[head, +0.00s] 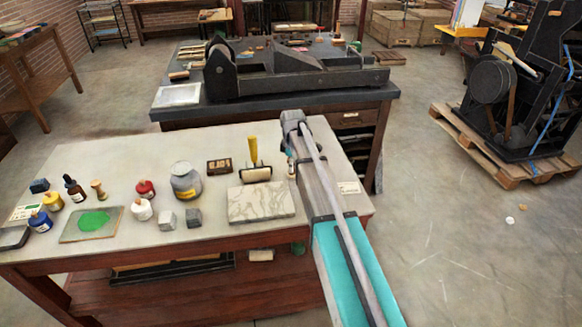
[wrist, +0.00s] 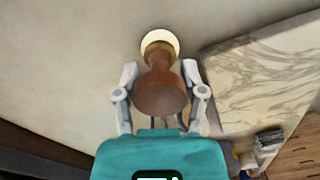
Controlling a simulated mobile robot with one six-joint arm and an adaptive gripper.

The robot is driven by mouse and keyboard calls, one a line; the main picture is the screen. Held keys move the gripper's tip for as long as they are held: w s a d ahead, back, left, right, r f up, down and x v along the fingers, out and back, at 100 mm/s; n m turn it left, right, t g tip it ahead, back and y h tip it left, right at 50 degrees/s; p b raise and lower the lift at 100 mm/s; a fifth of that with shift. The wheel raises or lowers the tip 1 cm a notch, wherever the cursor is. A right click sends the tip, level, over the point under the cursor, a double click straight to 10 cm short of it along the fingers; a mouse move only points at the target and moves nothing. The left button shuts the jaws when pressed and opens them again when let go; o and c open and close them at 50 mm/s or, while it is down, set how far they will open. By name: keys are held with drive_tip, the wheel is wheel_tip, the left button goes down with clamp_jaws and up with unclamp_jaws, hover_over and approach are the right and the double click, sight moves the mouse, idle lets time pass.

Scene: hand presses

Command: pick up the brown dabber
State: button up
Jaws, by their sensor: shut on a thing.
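The brown dabber (wrist: 160,90) is in the middle of the wrist view, its rounded wooden handle towards the camera and its pale round pad (wrist: 160,40) beyond. My gripper (wrist: 159,78) has one grey finger on each side of the handle and is shut on it. The pad seems to rest on or be close above the pale tabletop; I cannot tell which. In the head view my arm reaches over the right end of the pale table (head: 130,165) and hides the dabber and most of the gripper.
A marbled slab (head: 261,203) lies close beside my arm, and shows right of the dabber in the wrist view (wrist: 262,70). A yellow-handled roller (head: 255,165), a grey jar (head: 186,182) and several small bottles stand farther left. A dark press (head: 290,78) stands on the table behind.

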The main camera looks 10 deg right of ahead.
drive_tip(key=shift+r, duration=0.2)
wheel_tip(320, 180, up, 2)
drive_tip(key=shift+r+p, duration=0.1)
drive_tip(key=shift+p, duration=1.1)
drive_tip(key=s+a+r+p, duration=0.3)
drive_tip(key=s+r+p, duration=0.7)
drive_tip(key=s, duration=0.3)
drive_tip(key=shift+s+a+r, duration=0.2)
drive_tip(key=shift+s+a, duration=0.05)
drive_tip(key=shift+a, duration=0.15)
drive_tip(key=shift+a, duration=0.1)
